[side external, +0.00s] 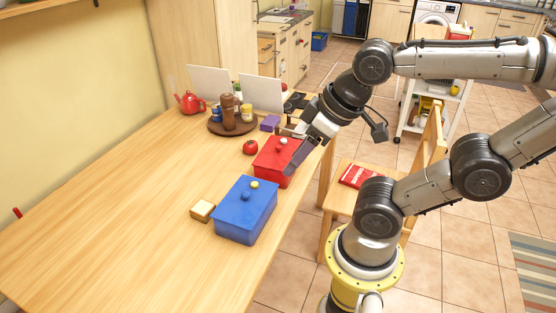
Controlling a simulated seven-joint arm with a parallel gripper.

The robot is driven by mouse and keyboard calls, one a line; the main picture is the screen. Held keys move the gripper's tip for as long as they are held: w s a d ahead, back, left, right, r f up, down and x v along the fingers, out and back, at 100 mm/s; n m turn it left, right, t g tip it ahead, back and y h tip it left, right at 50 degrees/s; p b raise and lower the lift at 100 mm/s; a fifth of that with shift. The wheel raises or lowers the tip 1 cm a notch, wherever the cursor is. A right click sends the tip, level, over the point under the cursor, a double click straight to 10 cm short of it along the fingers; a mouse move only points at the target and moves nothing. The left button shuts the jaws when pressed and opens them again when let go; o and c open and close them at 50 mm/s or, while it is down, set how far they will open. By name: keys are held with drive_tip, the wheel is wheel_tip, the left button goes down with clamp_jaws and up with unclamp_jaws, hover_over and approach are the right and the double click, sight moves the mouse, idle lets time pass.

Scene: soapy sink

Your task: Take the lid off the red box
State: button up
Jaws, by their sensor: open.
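The red box (268,172) stands on the wooden table near its right edge. Its red lid (267,153) is on top, with a small pale knob (283,142). My gripper (290,148) is over the right part of the red box, tilted down to the left. Its jaws are open, with the knob close to or between the fingers. I cannot tell whether they touch it. My gripper hides part of the box's right side.
A blue lidded box (240,220) stands in front of the red box, with bread slices (202,211) to its left. A tomato (250,147), purple block (270,123) and round tray (214,127) of jars are behind. The left table is clear. A chair (338,198) stands right.

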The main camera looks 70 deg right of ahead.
drive_tip(key=shift+o, duration=1.1)
